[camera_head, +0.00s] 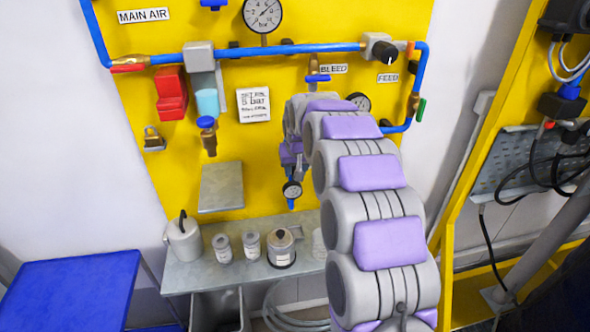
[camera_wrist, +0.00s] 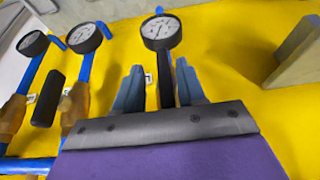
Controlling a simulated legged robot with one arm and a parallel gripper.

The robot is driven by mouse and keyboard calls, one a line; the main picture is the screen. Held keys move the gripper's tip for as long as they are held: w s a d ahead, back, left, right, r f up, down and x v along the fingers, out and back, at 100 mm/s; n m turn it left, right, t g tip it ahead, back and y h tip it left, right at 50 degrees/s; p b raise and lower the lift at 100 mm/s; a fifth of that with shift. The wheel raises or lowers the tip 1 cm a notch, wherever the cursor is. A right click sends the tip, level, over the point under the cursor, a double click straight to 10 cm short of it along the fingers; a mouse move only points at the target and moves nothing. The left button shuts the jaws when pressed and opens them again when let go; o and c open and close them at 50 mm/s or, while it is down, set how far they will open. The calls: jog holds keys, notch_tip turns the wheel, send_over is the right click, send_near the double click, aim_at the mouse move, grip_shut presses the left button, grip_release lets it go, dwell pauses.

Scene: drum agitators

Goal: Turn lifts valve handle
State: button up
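In the wrist view, my gripper (camera_wrist: 159,72) points at the yellow panel, with its two blue-grey fingers apart. A dark upright bar that looks like a valve handle (camera_wrist: 165,88) stands between the fingers, nearer the right one. A gap shows on its left side; contact on the right is unclear. A round gauge (camera_wrist: 160,32) sits just beyond the handle. A small white label beside the handle is too small to read, so I cannot confirm it is the lifts valve. In the head view, my arm hides the handle and most of the gripper.
A similar black handle (camera_wrist: 47,98) and two more gauges on blue pipes stand left of my gripper. A grey plate (camera_wrist: 298,55) juts out at right. In the head view, a shelf (camera_head: 190,280) with pots and jars stands below the yellow panel (camera_head: 140,90).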

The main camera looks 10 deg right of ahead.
jog(key=shift+a, duration=0.1)
jog(key=shift+a, duration=0.4)
jog(key=c, duration=0.4)
jog(key=shift+d, duration=0.3)
grip_shut()
